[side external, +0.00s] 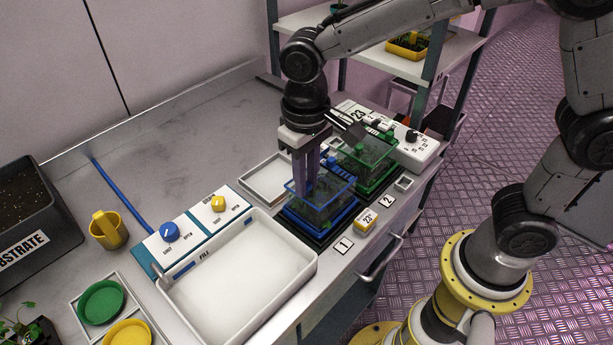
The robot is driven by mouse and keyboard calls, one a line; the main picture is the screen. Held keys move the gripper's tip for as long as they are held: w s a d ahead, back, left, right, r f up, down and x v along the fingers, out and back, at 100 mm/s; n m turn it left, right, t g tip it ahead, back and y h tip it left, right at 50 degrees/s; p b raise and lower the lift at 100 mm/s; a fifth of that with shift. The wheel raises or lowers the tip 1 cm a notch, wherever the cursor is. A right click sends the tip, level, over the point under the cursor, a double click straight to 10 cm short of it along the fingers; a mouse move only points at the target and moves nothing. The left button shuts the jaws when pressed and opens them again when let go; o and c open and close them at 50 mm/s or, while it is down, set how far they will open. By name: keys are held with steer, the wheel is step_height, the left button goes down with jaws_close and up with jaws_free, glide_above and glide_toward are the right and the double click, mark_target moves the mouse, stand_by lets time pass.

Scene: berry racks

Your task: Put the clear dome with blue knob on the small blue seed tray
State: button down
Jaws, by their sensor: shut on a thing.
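The clear dome with blue edging (330,197) is in my gripper (306,188), which is shut on it from above; the fingers partly hide its knob. The dome is directly over the small blue seed tray (318,230) at the bench's front edge, near the label 1. The dome's lower edge is very close to the tray. I cannot tell whether it touches or is fully seated.
A green tray with a clear dome (367,160) stands just behind to the right. A white control box (412,146) is beyond it. The back left bench is clear.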

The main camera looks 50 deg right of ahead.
steer(key=shift+f, duration=0.1)
steer(key=c, duration=0.8)
jaws_free()
steer(key=shift+o, duration=0.2)
step_height(320, 180, up, 12)
steer(key=s+d+f+t, duration=0.2)
steer(key=s+d, duration=0.5)
steer(key=s+d+f+t, duration=0.1)
steer(key=s+d+t, duration=0.2)
steer(key=s+d, duration=0.5)
steer(key=shift+s+d+f+t, duration=0.2)
steer(key=shift+d+f+t, duration=0.1)
steer(key=shift+f, duration=0.1)
